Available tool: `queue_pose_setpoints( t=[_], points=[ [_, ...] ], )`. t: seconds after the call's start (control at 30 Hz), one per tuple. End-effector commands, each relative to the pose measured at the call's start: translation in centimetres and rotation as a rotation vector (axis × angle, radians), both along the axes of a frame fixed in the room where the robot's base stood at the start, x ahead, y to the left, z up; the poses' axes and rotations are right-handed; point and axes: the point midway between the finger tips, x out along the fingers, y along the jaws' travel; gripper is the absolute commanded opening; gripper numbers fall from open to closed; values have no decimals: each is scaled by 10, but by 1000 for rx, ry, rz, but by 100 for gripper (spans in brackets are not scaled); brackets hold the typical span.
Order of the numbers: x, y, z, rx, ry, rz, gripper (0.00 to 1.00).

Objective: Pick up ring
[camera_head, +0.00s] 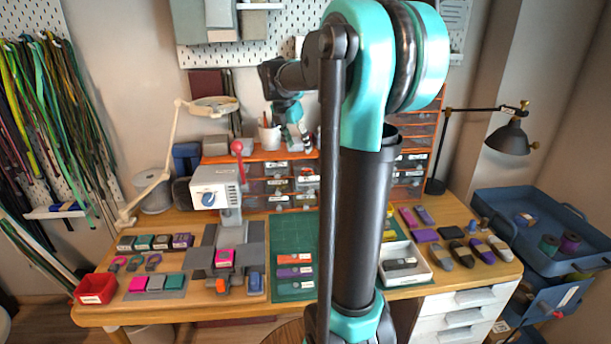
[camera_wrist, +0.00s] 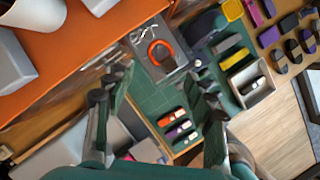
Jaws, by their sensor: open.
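An orange ring (camera_wrist: 161,50), shaped like a horseshoe, lies on a small grey stand (camera_wrist: 172,76) in the wrist view, at the edge of the green cutting mat (camera_wrist: 146,101). In the head view my arm hides that spot. My gripper (camera_wrist: 158,82) is open and empty, its two fingers spread left and right below the ring in the wrist picture. A gap remains between the fingers and the ring. In the head view my gripper (camera_head: 298,140) hangs in front of the orange drawer unit.
The orange drawer unit (camera_head: 258,156) stands at the back of the desk. A white press (camera_head: 215,186) with a red knob stands to the left. A white box (camera_head: 421,268) sits right of the mat, with several dark and purple pieces beyond it. A red tray (camera_head: 96,288) is far left.

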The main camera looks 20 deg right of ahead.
Motion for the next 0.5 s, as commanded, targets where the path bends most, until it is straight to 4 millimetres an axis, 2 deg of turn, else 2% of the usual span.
queue_pose_setpoints(
  t=[0.2, 0.5],
  points=[
    [9, -13, -38, 0, 0, -1, 55],
    [14, -21, -59, 0, 0, -1, 55]
  ],
)
